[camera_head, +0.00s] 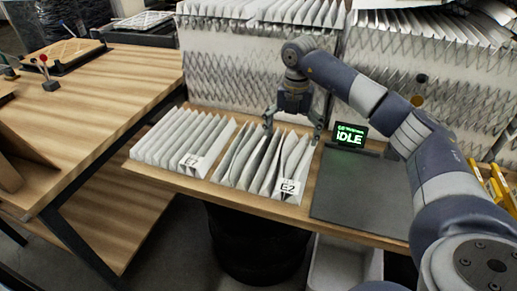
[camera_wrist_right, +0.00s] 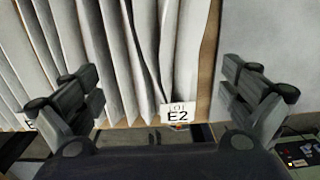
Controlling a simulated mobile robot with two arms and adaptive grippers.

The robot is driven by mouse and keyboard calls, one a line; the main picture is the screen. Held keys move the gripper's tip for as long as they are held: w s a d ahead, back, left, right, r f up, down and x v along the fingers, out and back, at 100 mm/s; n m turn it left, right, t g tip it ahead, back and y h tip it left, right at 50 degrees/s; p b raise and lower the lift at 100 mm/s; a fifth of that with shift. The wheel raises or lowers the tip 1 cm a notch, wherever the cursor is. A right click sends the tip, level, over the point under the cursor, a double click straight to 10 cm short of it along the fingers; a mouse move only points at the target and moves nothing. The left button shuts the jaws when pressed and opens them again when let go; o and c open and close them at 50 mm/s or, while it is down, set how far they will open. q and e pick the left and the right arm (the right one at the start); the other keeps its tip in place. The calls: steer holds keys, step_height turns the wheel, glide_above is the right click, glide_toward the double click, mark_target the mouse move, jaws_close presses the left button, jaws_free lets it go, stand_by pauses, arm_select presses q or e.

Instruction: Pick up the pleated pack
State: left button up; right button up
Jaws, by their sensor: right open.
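Two white pleated packs stand on the wooden bench. The left pack (camera_head: 180,138) has a tag that seems to read E7. The right pack (camera_head: 262,160) has wavier, uneven pleats and an E2 tag (camera_wrist_right: 178,114). My right gripper (camera_head: 293,131) is open above the back part of the E2 pack, with its fingers spread left and right. In the right wrist view, my gripper's fingers (camera_wrist_right: 160,72) stand wide apart, with pleats of the E2 pack (camera_wrist_right: 125,60) between them. I cannot tell whether either finger touches it. My left gripper is not in view.
A dark mat (camera_head: 355,195) lies right of the E2 pack, with a small display reading IDLE (camera_head: 350,135) behind it. Large stacked pleated filters (camera_head: 235,65) stand behind the bench. Yellow items (camera_head: 492,185) are at the right. Another wooden table (camera_head: 95,95) is at the left.

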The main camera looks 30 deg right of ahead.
mark_target(293, 158)
steer(key=shift+s+f+p, duration=0.3)
steer(key=shift+s+f, duration=0.6)
steer(key=shift+f, duration=0.1)
step_height(293, 158, down, 2)
steer(key=shift+w+f+p, duration=0.1)
steer(key=shift+f+p, duration=0.05)
steer(key=shift+p, duration=0.15)
steer(key=f, duration=0.1)
steer(key=f+p, duration=0.1)
steer(key=f, duration=0.1)
steer(key=f+p, duration=0.1)
steer(key=shift+w+d+f, duration=0.2)
steer(key=shift+d, duration=0.15)
steer(key=shift+f, duration=0.15)
steer(key=c, duration=0.7)
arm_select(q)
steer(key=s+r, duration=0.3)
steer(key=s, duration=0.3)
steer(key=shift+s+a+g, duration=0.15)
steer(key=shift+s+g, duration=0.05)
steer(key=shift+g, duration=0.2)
